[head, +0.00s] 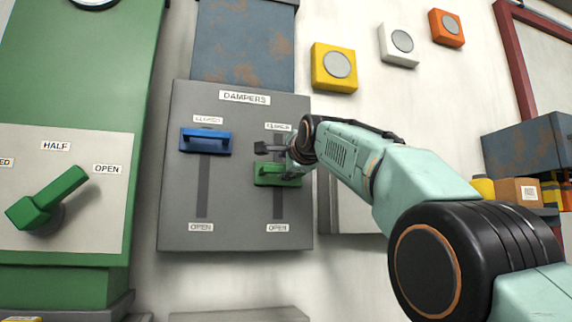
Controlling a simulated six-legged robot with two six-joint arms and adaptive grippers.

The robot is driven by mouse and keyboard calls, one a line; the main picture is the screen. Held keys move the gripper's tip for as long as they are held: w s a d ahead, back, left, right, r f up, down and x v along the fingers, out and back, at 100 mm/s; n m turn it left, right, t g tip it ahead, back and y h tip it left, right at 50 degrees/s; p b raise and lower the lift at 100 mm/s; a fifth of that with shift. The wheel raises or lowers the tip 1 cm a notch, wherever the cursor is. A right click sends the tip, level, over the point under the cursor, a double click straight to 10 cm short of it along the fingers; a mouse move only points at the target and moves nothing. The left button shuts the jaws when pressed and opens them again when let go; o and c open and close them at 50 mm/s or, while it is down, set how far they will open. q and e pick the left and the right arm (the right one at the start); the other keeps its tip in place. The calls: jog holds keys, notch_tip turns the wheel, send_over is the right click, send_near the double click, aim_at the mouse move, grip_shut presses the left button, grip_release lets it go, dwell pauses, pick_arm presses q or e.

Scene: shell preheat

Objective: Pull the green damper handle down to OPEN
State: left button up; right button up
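The dampers panel (180,230) is grey, with two vertical slots labelled CLOSED at the top and OPEN at the bottom. The green damper handle (268,181) is in the right slot, a little below the CLOSED label and well above OPEN. My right gripper (277,160) is at this handle, coming from the right. One dark finger sticks out above the handle, apart from it; the other is by its right end and partly covers it. The fingers look spread; whether they touch the handle is unclear. My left gripper is not in view.
A blue damper handle (206,142) is near CLOSED in the left slot. A green lever (50,198) on the left cabinet is marked HALF and OPEN. Yellow (322,78), white (388,55) and orange (437,30) button boxes are on the wall above my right arm.

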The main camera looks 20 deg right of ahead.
jog(key=shift+s+r, duration=0.1)
jog(key=shift+r, duration=0.15)
jog(key=s+b, duration=0.8)
jog(key=s, duration=0.1)
jog(key=shift+d+f+b, duration=0.2)
jog(key=shift+b, duration=0.1)
dwell(0.6)
dwell(0.4)
